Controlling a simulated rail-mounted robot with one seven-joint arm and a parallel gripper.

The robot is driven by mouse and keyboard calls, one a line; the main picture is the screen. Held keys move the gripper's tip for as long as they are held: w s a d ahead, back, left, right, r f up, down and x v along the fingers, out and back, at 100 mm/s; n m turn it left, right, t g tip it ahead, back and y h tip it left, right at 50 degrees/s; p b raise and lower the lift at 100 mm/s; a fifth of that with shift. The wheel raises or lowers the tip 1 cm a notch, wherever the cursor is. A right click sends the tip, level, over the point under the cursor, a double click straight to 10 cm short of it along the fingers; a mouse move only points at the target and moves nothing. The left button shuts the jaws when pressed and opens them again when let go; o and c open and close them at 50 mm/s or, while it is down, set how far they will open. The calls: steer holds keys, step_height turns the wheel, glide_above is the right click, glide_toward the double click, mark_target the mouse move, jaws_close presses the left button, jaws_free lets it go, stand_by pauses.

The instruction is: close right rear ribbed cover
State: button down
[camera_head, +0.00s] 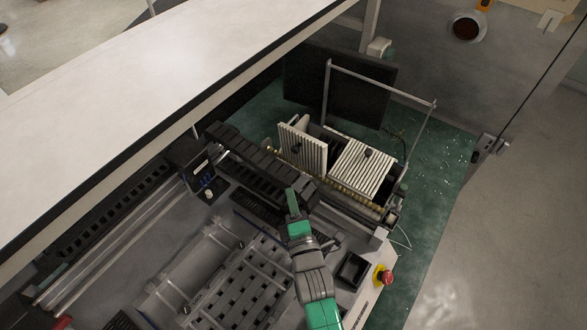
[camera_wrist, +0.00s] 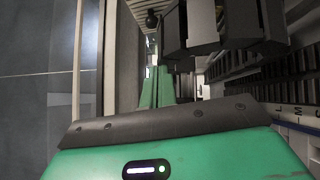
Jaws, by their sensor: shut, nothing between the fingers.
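Two cream ribbed covers with dark knobs are at the back of the machine in the head view. The left cover (camera_head: 302,147) stands raised and tilted, with a dark opening beside it. The right cover (camera_head: 362,175) lies nearly flat over its bay. My gripper (camera_head: 292,203) is in front of the covers, nearer the camera, and apart from both as far as I can tell. Its green fingers are together and empty; they also show in the wrist view (camera_wrist: 156,90). A ribbed cover (camera_wrist: 138,12) with a dark knob shows at the top there; I cannot tell which one.
A row of black blocks (camera_head: 262,165) runs left of my gripper; dark blocks (camera_wrist: 205,25) sit close right of the fingers in the wrist view. A metal frame (camera_head: 385,88) stands behind the covers. A red stop button (camera_head: 387,278) and black tray (camera_head: 352,270) are at front right.

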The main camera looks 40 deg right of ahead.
mark_target(300, 153)
steer(key=w+d+r+p, duration=0.1)
steer(key=w+d+p, duration=0.1)
steer(key=w+d, duration=0.4)
steer(key=shift+w+d+r+p, duration=0.35)
steer(key=shift+d+r, duration=0.05)
steer(key=shift+d, duration=0.2)
